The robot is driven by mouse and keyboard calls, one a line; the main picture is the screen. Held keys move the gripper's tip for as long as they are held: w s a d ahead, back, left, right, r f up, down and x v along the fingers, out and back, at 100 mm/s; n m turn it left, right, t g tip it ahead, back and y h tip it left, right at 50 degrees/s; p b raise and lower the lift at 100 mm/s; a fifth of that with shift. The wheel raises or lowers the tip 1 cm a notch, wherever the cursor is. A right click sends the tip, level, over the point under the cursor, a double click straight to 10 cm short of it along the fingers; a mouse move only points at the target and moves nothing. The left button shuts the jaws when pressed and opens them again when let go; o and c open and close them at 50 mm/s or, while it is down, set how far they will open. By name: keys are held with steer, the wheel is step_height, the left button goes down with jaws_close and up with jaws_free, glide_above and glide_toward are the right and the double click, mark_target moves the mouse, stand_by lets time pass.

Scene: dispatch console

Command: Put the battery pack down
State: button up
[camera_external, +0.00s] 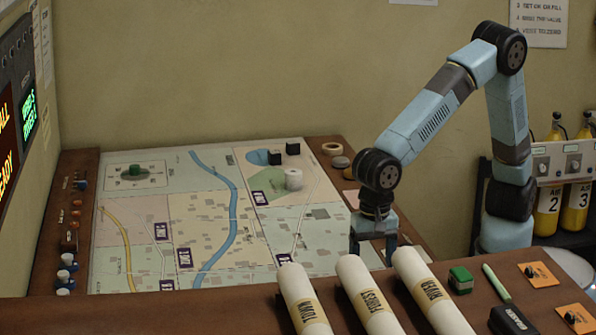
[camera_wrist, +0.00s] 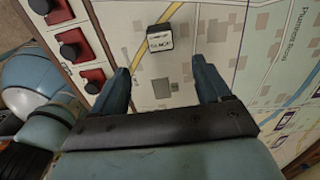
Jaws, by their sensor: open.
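My gripper (camera_external: 374,258) points down over the right part of the map table, behind the paper rolls. In the wrist view, my gripper (camera_wrist: 161,72) has its two blue fingers wide apart with nothing between them but the printed map. A small black block with a white label (camera_wrist: 160,38) sits on the map just beyond the fingertips, apart from them. It may be the battery pack, but I cannot tell for sure. In the external view I cannot make out this block; the rolls and my gripper cover that area.
Three labelled paper rolls (camera_external: 365,300) lie at the front. A green block (camera_external: 460,281) and a black eraser (camera_external: 511,319) are right of them.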

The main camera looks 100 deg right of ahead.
steer(key=s+d+r+n+t+y, duration=0.1)
steer(key=s+d+r+n, duration=0.35)
steer(key=d+r, duration=0.35)
steer(key=s+d+r+n+t+y, duration=0.1)
steer(key=s+d+r+n, duration=0.4)
steer(key=d, duration=0.5)
steer(key=s+d+r+n+t+h, duration=0.1)
steer(key=s+d+n, duration=0.3)
steer(key=s, duration=0.5)
steer(key=s+d+r+n+t+h, duration=0.1)
steer(key=s+d+n, duration=0.3)
steer(key=s, duration=0.5)
steer(key=shift+d+r+t, duration=0.25)
steer(key=shift+d+t, duration=0.5)
steer(key=shift+t, duration=0.05)
steer(key=shift+o, duration=0.2)
steer(key=shift+n, duration=0.25)
